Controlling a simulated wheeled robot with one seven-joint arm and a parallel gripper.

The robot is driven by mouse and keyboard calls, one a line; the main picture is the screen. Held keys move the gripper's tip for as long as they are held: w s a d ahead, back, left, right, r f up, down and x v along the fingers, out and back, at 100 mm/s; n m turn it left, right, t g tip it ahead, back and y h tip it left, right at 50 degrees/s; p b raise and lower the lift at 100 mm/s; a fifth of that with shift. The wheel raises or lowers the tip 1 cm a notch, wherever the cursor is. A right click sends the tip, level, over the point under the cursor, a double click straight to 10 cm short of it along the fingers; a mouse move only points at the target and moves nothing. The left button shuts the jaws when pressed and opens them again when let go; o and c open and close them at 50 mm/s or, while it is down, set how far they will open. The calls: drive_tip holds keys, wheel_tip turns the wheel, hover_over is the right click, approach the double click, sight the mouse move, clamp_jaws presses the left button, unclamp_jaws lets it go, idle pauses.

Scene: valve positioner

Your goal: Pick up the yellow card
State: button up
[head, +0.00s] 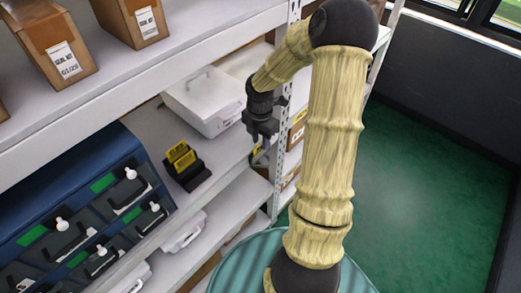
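Two yellow cards with dark print stand one behind the other in a black holder (190,178) on the middle shelf. The front yellow card (185,162) partly covers the back yellow card (176,150). My gripper (260,154) points down near the shelf's right end, to the right of the holder and apart from it. Its fingers are small and dark here, and I cannot tell whether they are open or shut. A small yellowish patch shows by the fingertips; I cannot tell what it belongs to.
A white lidded case (207,98) stands behind the holder. A blue drawer cabinet (75,215) stands to its left. The upper shelf (150,75) overhangs and carries cardboard boxes (58,50). A shelf post (280,175) stands near my gripper. Green floor (420,190) is clear at right.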

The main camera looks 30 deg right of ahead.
drive_tip(key=shift+f, duration=0.3)
clamp_jaws()
idle(0.3)
